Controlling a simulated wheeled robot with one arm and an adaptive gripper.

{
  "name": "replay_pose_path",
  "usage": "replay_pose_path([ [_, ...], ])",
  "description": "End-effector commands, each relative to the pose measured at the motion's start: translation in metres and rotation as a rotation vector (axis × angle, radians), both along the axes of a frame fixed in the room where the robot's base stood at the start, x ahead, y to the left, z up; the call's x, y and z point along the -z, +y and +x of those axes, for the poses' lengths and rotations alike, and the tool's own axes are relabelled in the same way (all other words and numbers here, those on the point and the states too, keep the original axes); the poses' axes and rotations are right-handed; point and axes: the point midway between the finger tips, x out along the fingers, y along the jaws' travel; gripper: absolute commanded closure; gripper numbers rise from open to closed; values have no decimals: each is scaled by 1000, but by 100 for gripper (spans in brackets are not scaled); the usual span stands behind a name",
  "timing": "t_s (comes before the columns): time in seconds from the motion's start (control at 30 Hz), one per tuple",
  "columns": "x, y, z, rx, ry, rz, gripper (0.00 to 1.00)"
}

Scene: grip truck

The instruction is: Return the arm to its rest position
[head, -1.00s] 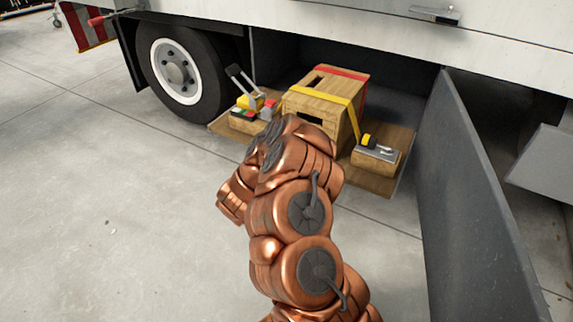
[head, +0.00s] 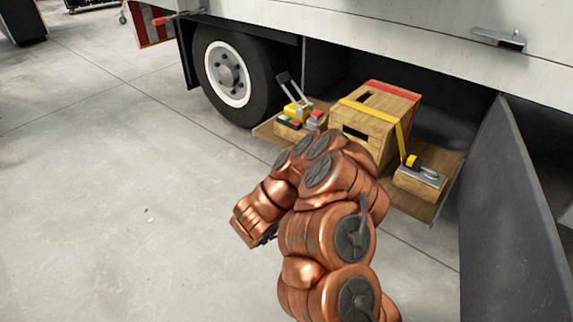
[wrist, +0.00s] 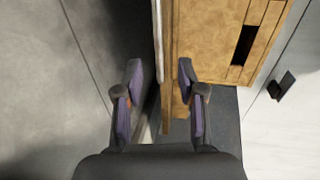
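My arm (head: 325,230) is copper-coloured and bent, standing in front of the open truck compartment in the head view. Its wrist end points down and to the left, over the floor. In the wrist view my gripper (wrist: 160,75) is open, with its two dark fingers apart. A wooden edge shows between and beyond the fingers, and I see nothing gripped. In the head view the fingers are mostly hidden by the wrist.
A wooden crate (head: 367,138) with red and yellow straps sits on a wooden board (head: 418,207) in the compartment. Small blocks with levers flank it. A dark panel (head: 515,200) stands at the right, a truck wheel (head: 230,75) at the left. The left floor is clear.

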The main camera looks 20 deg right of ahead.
Motion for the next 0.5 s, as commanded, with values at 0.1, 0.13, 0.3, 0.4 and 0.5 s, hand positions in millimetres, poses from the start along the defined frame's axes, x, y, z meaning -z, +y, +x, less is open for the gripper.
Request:
replay_pose_path([
  [0.1,0,0,0,0,0,0,61],
  [0.13,0,0,0,-1,0,1,61],
  [0.3,-17,11,15,-55,3,44,61],
  [0.4,-41,30,38,-149,10,104,61],
  [0.5,-69,59,63,-279,31,168,61],
])
